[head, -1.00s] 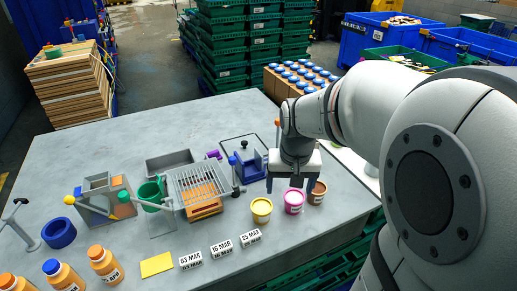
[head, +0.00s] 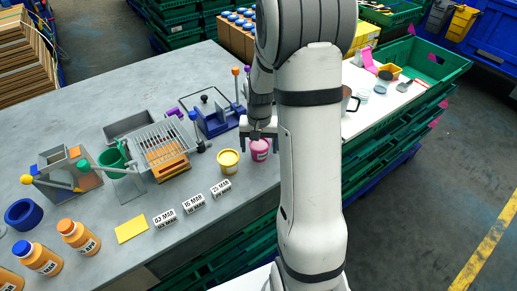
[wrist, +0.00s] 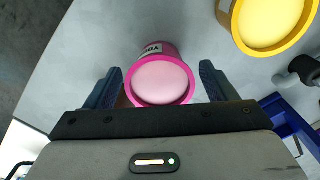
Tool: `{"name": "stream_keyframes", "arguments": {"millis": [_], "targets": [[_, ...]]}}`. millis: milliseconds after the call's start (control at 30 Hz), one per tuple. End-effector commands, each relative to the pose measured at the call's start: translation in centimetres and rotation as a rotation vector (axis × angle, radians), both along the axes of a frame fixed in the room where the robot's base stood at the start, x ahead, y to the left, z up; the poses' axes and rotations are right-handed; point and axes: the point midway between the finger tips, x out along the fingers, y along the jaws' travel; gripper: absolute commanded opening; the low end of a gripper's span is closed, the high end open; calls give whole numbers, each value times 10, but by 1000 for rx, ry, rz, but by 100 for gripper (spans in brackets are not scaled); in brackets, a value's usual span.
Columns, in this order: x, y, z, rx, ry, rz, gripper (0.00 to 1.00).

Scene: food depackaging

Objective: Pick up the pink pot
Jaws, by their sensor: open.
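The pink pot (head: 260,149) stands upright on the grey table, right of the yellow pot (head: 228,161). It has a white label and a pale pink top. In the wrist view the pink pot (wrist: 160,82) sits between the two fingers of my gripper (wrist: 162,88), with a gap on each side. In the head view my gripper (head: 260,138) is open just above and around the pink pot, and partly hidden by my arm.
The yellow pot also shows close by in the wrist view (wrist: 268,22). White date blocks (head: 194,203) stand left of the pots. A blue fixture (head: 215,118) and a wire rack (head: 155,150) stand farther back. The table's front edge is close to the pots.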

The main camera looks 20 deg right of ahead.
Motion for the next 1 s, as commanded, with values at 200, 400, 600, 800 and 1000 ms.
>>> {"name": "stream_keyframes", "arguments": {"millis": [200,400,600,800,1000], "targets": [[0,0,-16,0,-1,0,78],[0,-1,-16,0,-1,-1,77],[0,-1,-16,0,-1,-1,60],[0,-1,-15,0,-1,-1,44],[0,-1,-15,0,-1,-2,33]]}}
